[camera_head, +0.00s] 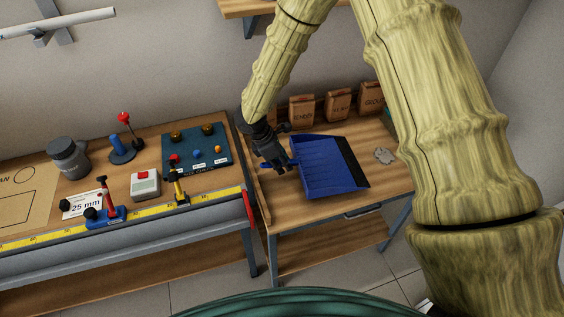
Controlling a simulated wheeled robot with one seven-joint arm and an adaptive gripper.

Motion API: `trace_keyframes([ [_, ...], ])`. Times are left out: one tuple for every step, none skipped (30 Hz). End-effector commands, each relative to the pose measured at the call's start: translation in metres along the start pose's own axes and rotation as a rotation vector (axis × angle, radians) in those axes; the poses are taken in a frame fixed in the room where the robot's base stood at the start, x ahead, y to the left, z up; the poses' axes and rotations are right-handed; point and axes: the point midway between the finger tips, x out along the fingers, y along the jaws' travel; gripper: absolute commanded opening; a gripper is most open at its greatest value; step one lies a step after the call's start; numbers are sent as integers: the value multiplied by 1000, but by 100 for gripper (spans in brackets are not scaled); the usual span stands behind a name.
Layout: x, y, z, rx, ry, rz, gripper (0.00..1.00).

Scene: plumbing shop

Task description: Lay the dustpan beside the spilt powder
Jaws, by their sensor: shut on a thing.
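The blue dustpan (328,168) is over the right-hand wooden table, with its black lip facing right. My gripper (282,160) is shut on the dustpan's handle at its left end. The fingers hide most of the handle. I cannot tell whether the pan touches the tabletop or is slightly above it. A small grey patch of spilt powder (384,155) lies on the tabletop, just right of the dustpan's black lip, with a narrow gap between them in the picture.
Several brown paper bags (338,104) stand along the back of the right table (290,212). The left bench (110,175) holds a grey jar (69,158), tools and a dark blue mat (197,150). Bare wood shows at the right table's front. My arm covers the right side.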

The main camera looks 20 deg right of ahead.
Motion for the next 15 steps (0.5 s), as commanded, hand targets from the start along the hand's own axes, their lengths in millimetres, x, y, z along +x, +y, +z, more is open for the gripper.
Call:
trace_keyframes([
  [4,0,-2,0,0,0,0],
  [5,0,-2,0,-1,0,0],
  [7,0,-3,-1,-1,1,0],
  [8,0,-4,-1,-1,1,0],
  [10,0,-4,-1,-1,1,0],
  [12,0,-5,-1,-1,1,0],
  [13,0,-6,-2,0,1,0],
  [14,0,-7,-2,0,1,0],
  [16,0,-8,-2,-1,1,0],
  [18,0,-8,-2,-1,1,0],
  [19,0,-8,-2,-1,1,0],
  [21,0,-9,-1,-1,1,0],
  [23,0,-10,-1,-1,0,0],
  [24,0,-10,-1,-1,0,0],
  [26,0,-11,-1,-1,0,0],
])
